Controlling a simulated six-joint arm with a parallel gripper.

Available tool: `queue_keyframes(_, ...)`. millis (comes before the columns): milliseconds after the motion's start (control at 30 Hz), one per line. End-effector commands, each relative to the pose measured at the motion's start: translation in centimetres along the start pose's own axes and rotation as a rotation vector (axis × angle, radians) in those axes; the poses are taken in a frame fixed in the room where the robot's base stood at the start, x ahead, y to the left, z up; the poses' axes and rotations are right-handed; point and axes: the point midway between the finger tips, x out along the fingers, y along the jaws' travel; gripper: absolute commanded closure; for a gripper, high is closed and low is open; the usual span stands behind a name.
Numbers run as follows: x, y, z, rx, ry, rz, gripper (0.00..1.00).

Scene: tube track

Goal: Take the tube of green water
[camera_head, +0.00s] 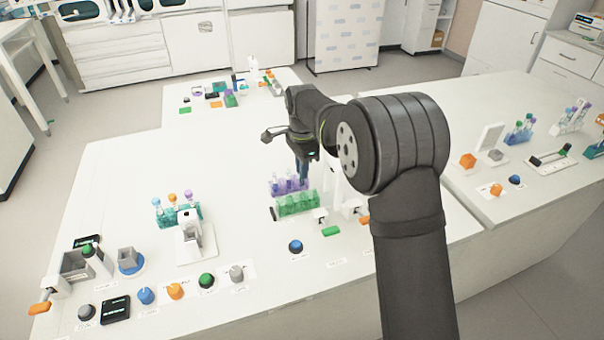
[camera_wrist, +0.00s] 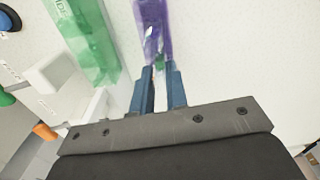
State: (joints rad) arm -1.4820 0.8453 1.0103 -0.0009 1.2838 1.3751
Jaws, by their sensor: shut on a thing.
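My gripper (camera_head: 303,178) reaches down at the right end of the purple rack (camera_head: 276,187). In the wrist view its two blue fingers (camera_wrist: 162,76) are close together, shut on a tube of green water (camera_wrist: 160,62). Only a small green part of the tube shows between the fingertips. The purple rack (camera_wrist: 153,22) lies just beyond the fingertips there. I cannot tell whether the tube is still seated in the rack. The green rack (camera_head: 298,204) stands just in front of the purple one, and also shows in the wrist view (camera_wrist: 85,35).
A teal rack (camera_head: 178,217) with several tubes stands left, behind a white stand (camera_head: 196,246).

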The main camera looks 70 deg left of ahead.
Motion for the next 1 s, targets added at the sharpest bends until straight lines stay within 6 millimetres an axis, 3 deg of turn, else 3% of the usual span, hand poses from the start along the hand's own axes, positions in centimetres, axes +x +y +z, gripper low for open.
queue_keyframes(167, -1.2, 0.0, 0.0, 0.0, 0.0, -0.002, 0.99)
queue_keyframes(600, -9.0, -0.1, 0.0, -0.001, -0.001, 0.0, 1.0)
queue_keyframes(1000, -10.0, 0.0, 0.0, -0.001, -0.001, 0.002, 1.0)
